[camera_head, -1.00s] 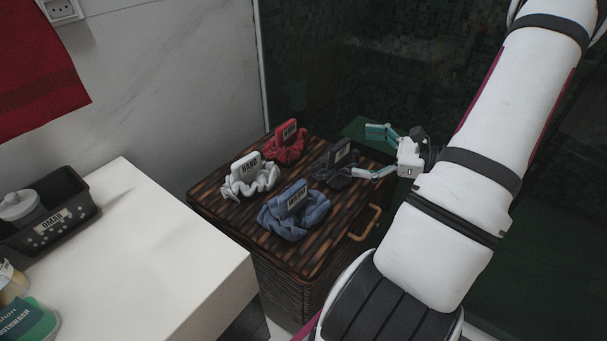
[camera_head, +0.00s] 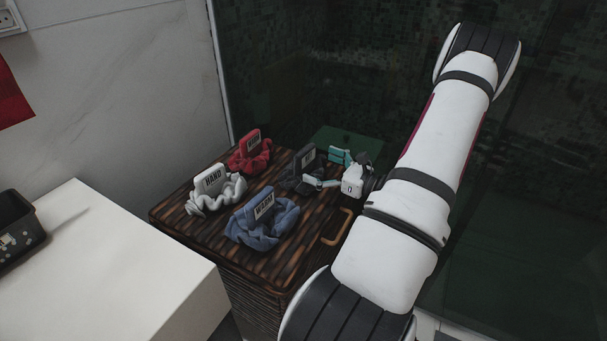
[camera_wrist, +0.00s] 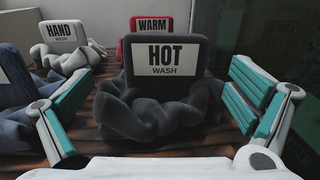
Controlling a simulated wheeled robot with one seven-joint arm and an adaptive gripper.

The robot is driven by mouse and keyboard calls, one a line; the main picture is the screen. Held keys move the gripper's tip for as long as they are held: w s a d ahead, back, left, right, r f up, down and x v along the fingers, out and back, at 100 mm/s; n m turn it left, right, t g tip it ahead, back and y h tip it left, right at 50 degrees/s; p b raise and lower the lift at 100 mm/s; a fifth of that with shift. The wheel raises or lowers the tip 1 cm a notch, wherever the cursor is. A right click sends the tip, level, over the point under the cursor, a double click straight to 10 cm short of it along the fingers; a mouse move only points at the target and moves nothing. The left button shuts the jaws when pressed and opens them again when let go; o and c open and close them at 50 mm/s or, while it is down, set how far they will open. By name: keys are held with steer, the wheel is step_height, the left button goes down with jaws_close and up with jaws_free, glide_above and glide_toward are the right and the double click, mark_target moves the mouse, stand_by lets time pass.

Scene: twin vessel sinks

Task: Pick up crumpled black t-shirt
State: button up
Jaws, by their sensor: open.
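The crumpled black t-shirt (camera_head: 292,183) lies on the slatted wooden lid at its right side, around the base of a dark sign. In the wrist view the black t-shirt (camera_wrist: 150,117) is straight ahead, with the sign reading "HOT WASH" (camera_wrist: 166,58) standing upright in it. My gripper (camera_head: 330,170) is open with teal finger pads, beside the t-shirt at its right in the head view. In the wrist view my gripper (camera_wrist: 160,110) has one finger on each side of the t-shirt, and nothing is clamped. Whether the right finger touches the cloth cannot be told.
On the wooden lid (camera_head: 290,262) are a red cloth (camera_head: 262,162) with a sign, a white cloth (camera_head: 232,192) with a "HAND" sign, and a blue cloth (camera_head: 270,230) with a "WARM" sign. A white counter (camera_head: 110,260) stands at left. Dark glass is behind.

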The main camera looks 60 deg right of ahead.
mark_target(308, 159)
steer(key=shift+w+d+b, duration=0.2)
steer(key=shift+w+b, duration=0.2)
steer(key=shift+w, duration=0.95)
steer(key=shift+w+d+b, duration=0.15)
steer(key=shift+w+b, duration=0.25)
steer(key=shift+w, duration=0.9)
steer(key=shift+c, duration=0.6)
steer(key=c, duration=1.2)
